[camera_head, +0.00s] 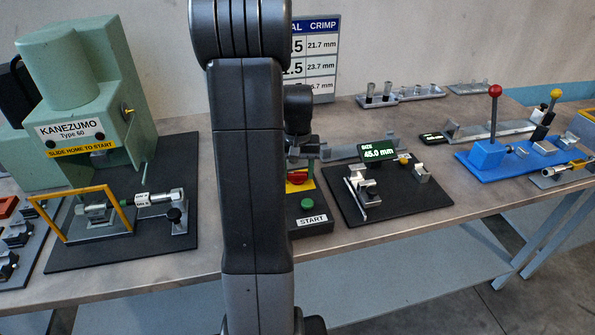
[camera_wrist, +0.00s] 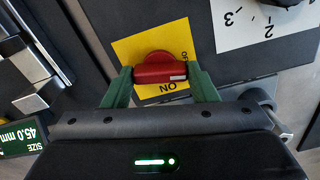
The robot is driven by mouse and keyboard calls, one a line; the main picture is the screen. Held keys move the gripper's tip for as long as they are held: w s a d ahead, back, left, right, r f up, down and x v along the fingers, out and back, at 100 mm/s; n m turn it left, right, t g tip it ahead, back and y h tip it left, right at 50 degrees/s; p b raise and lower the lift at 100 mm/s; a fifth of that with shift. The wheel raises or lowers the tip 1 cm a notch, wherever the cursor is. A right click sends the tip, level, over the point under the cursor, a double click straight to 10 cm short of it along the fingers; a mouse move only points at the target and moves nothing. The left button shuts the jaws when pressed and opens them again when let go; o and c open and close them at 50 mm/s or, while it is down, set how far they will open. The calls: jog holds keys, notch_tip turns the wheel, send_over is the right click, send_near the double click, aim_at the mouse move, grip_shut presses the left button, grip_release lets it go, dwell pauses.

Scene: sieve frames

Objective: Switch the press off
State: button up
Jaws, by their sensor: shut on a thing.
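The press (camera_head: 70,85) is a green machine marked KANEZUMO Type 60, at the left in the head view. A red rotary knob (camera_wrist: 160,68) sits on a yellow plate (camera_wrist: 130,48) in the wrist view; the yellow plate also shows beside my arm in the head view (camera_head: 302,186). My gripper (camera_wrist: 160,76) has its green fingers on both ends of the knob's bar and is shut on it. The bar lies across the picture, with a white mark at its right end. The word ON is below it; a second label at the right is partly hidden.
A green button (camera_head: 307,204) above a START label stands in front of the knob. A black board with a 45.0 mm display (camera_head: 378,153) lies to the right. A white numbered dial plate (camera_wrist: 262,25) is near the knob. My arm hides the middle of the bench.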

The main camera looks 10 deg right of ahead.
aim_at(297, 172)
jog(key=shift+n, duration=1.2)
jog(key=o, duration=1)
notch_tip(297, 172, up, 14)
jog(key=shift+f+b, duration=0.1)
jog(key=shift+b, duration=0.4)
